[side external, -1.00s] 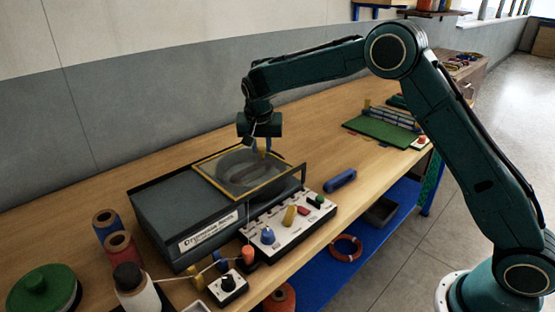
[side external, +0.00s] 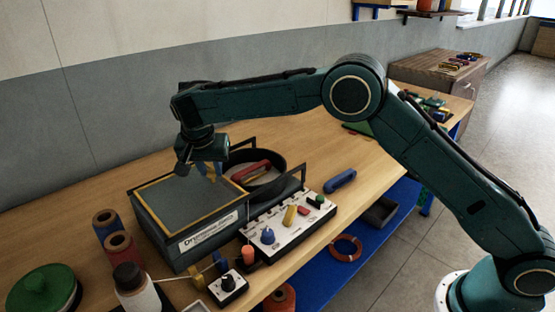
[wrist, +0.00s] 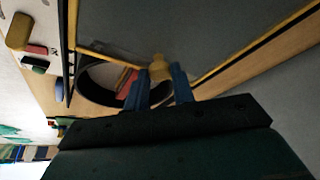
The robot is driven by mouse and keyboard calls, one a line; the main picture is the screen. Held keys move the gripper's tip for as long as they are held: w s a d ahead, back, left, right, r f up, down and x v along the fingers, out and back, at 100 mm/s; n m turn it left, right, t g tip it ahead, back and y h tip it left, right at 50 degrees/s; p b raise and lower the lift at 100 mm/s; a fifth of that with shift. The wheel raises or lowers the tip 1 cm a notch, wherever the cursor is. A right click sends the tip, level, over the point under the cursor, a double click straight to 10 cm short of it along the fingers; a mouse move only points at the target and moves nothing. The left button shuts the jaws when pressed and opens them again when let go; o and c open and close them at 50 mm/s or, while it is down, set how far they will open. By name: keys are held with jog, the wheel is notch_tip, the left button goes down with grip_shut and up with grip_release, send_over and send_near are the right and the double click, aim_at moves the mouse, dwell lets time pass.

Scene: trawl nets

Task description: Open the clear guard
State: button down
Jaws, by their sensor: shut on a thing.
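The clear guard (side external: 180,200), a see-through panel with a yellow frame, lies over the left part of the dark machine (side external: 165,232) in the side view. It also shows in the wrist view (wrist: 170,30). My gripper (side external: 210,172) is at the guard's right edge; in the wrist view its blue fingers (wrist: 160,80) are shut on the yellow knob (wrist: 160,66) of the guard. The round dark bowl (side external: 276,183) to the right is uncovered, with a red piece (side external: 251,171) inside it.
A white control panel (side external: 285,222) with coloured knobs is in front of the machine. A blue handle-like piece (side external: 341,181) lies to its right. Thread spools (side external: 118,245) and a green lidded round thing (side external: 42,288) stand at the left. The bench right of the bowl is mostly clear.

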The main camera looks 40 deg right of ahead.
jog(key=c, duration=1.2)
grip_release()
jog(key=shift+v, duration=3.75)
jog(key=shift+d+r, duration=0.1)
